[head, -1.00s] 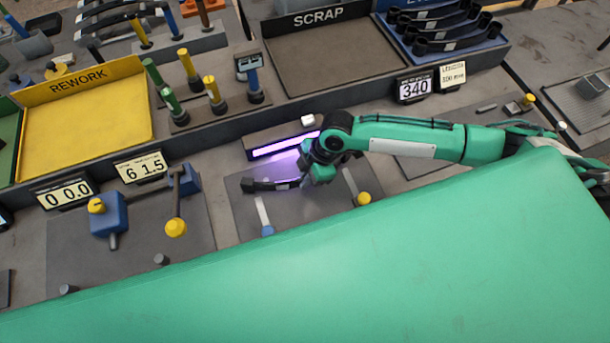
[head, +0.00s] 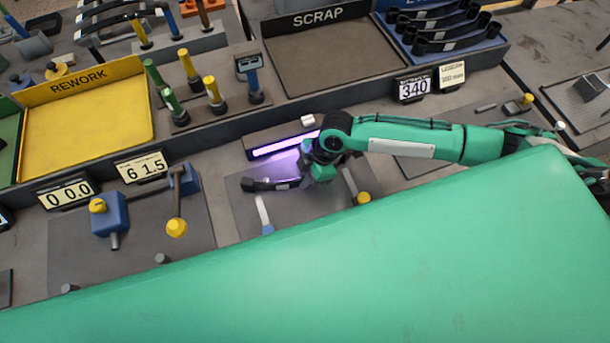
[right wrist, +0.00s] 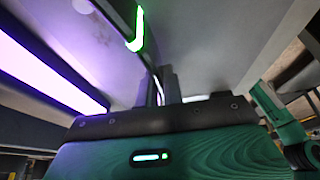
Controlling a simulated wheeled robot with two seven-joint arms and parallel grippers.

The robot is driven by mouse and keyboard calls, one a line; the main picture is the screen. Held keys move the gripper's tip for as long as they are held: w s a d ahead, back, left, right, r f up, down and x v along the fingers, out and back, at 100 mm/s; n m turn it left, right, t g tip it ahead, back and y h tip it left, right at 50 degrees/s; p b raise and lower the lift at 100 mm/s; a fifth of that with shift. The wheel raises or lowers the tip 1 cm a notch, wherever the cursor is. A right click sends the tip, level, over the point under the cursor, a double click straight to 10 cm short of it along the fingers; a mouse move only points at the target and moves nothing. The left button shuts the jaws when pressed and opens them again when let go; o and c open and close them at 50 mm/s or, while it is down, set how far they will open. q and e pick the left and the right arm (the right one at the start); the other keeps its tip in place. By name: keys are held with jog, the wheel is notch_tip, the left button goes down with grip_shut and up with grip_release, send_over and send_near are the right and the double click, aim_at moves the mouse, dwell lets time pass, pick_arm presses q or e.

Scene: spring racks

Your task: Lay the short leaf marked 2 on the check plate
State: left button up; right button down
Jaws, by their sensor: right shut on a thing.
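My right gripper (head: 310,173) is shut on a dark short leaf (head: 268,185), which sticks out to the left with a thicker end. The number on the leaf cannot be read. The leaf is over or on a grey plate (head: 245,215), which I take for the check plate, in front of a violet light bar (head: 288,145). I cannot tell whether the leaf touches the plate. In the right wrist view the gripper's fingers (right wrist: 158,88) close on a thin dark strip, and the light bar (right wrist: 50,60) glows at left. My left gripper is not in view.
A white lever with a blue end (head: 263,213) and a yellow knob (head: 363,198) stand on the plate. A blue fixture (head: 108,220) is at left. Behind are the yellow REWORK tray (head: 85,125), the SCRAP tray (head: 330,60) and a blue rack of dark leaves (head: 490,48).

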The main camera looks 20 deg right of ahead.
jog(key=shift+w, duration=0.7)
dwell(1.1)
jog(key=c, duration=1)
grip_release()
jog(key=shift+s+f, duration=0.1)
jog(key=shift+o, duration=0.2)
notch_tip(320, 180, up, 8)
jog(key=p, duration=0.7)
